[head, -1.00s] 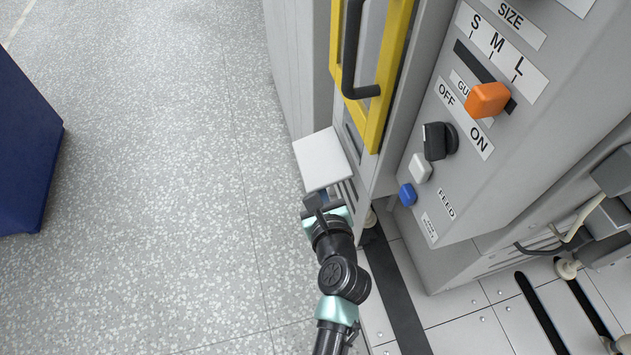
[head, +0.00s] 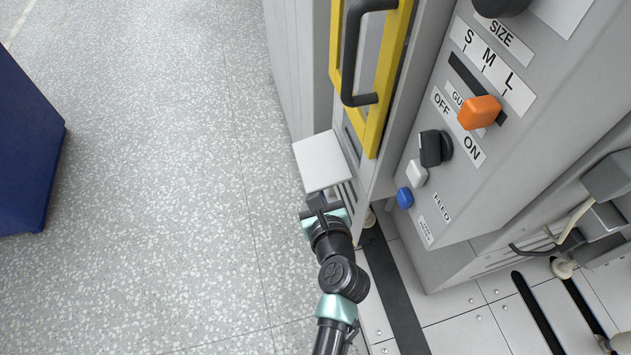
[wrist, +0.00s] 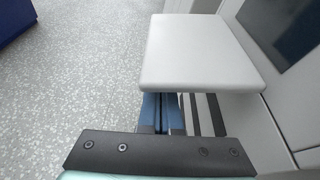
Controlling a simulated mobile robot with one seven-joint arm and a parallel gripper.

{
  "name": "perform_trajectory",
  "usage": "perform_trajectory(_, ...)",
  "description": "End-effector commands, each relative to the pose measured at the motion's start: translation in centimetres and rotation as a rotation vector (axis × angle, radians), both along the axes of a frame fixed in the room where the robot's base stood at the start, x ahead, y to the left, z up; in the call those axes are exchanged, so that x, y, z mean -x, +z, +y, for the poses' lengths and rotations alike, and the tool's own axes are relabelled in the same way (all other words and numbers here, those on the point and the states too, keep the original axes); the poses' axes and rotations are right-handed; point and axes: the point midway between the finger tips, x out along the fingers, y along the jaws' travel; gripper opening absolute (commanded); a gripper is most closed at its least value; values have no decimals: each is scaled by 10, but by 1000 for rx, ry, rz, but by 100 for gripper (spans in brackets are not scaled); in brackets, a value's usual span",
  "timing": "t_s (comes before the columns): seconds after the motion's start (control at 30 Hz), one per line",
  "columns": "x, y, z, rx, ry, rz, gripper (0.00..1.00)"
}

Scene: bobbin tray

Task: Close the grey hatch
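The grey hatch (head: 322,160) is a flat light-grey flap. It stands out from the low side of the grey machine, roughly level, so it is open. In the wrist view the hatch (wrist: 195,50) fills the upper middle. My gripper (head: 325,198) is just at the near edge of the hatch, low beside the machine. In the wrist view the two blue fingers of my gripper (wrist: 163,108) lie close together and run under the hatch's near edge. Their tips are hidden by the hatch. Nothing shows between them. I cannot tell whether they touch the hatch.
A yellow-framed door (head: 372,125) with a black handle (head: 350,55) is above the hatch. A control panel with an orange slider (head: 479,112), a black knob (head: 434,148) and a blue button (head: 405,198) is to the right. A blue block (head: 28,150) stands left; the speckled floor between is clear.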

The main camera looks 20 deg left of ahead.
Motion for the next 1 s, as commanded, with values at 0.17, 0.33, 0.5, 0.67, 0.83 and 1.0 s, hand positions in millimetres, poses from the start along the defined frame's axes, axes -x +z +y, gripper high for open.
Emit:
perform_trajectory(0.17,2,11,3,-60,0,42,0)
perform_trajectory(0.33,5,25,7,-167,-2,113,0)
perform_trajectory(0.5,8,38,12,-303,-3,203,0)
perform_trajectory(0.67,9,49,14,-427,-1,288,0)
perform_trajectory(0.83,10,62,15,-563,-3,377,0)
perform_trajectory(1.0,9,74,14,-685,-2,459,0)
